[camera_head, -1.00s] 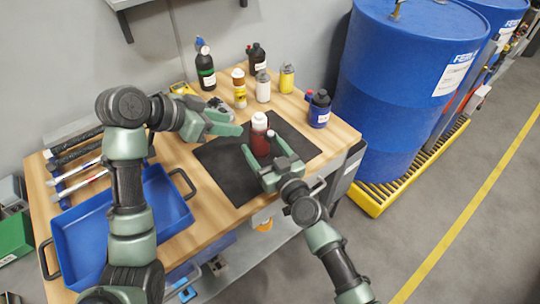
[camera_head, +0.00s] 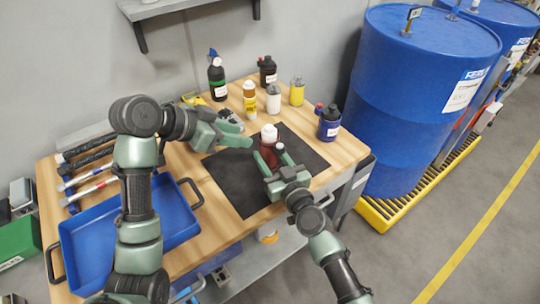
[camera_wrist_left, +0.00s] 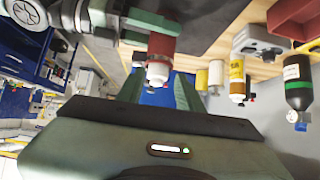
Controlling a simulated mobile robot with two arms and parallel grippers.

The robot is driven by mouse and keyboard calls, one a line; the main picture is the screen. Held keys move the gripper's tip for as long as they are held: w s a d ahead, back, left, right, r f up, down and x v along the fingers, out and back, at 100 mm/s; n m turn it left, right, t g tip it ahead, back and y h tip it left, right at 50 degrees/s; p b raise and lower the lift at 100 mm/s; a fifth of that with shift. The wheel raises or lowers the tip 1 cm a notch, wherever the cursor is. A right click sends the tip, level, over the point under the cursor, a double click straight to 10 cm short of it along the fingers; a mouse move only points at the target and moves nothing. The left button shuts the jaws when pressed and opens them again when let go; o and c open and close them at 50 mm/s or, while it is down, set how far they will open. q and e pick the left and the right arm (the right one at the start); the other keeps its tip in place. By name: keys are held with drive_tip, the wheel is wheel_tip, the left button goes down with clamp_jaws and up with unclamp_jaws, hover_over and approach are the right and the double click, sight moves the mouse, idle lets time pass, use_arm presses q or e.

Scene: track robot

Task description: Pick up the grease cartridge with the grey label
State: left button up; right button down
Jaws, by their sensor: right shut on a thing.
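A red bottle (camera_head: 268,152) with a white cap stands on the black mat (camera_head: 224,181); it also shows in the left wrist view (camera_wrist_left: 160,45). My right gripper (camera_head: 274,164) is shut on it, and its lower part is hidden. A small pale-topped thing (camera_head: 280,147) shows close beside it, too small to make out. My left gripper (camera_head: 243,133) is open and empty, left of the red bottle; its spread fingers also show in the left wrist view (camera_wrist_left: 158,88). No grey label is clear enough to read on any container.
At the back stand a yellow-and-white bottle (camera_head: 250,100), a white bottle (camera_head: 273,99), a yellow can (camera_head: 297,91), dark bottles (camera_head: 217,80) (camera_head: 267,71) and a blue jug (camera_head: 328,124). A blue tray (camera_head: 92,243) lies front left. Blue drums (camera_head: 405,110) stand right.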

use_arm(q)
drive_tip(key=o, duration=0.3)
drive_tip(key=shift+o, duration=1.1)
drive_tip(key=shift+w+d+r, duration=0.15)
drive_tip(key=shift+w+d, duration=0.05)
drive_tip(key=w+d+r+m+t, duration=0.1)
drive_tip(key=d+m, duration=0.1)
drive_tip(key=m, duration=0.1)
drive_tip(key=w+d+r+m, duration=0.2)
drive_tip(key=d+m, duration=0.1)
drive_tip(key=w+d+r+m+t+y, duration=0.1)
drive_tip(key=w+d+r+m, duration=0.1)
drive_tip(key=m, duration=0.1)
drive_tip(key=shift+w+d+r+t, duration=0.2)
drive_tip(key=shift+w+d+t, duration=0.05)
drive_tip(key=shift+t, duration=0.05)
drive_tip(key=w+d+r+m+t, duration=0.2)
drive_tip(key=d+r+m, duration=0.2)
drive_tip(key=d+m, duration=0.25)
drive_tip(key=m+t+y, duration=0.5)
drive_tip(key=t+y, duration=0.1)
drive_tip(key=y, duration=0.8)
approach(271, 131)
drive_tip(key=x, duration=1.1)
drive_tip(key=shift+w, duration=0.2)
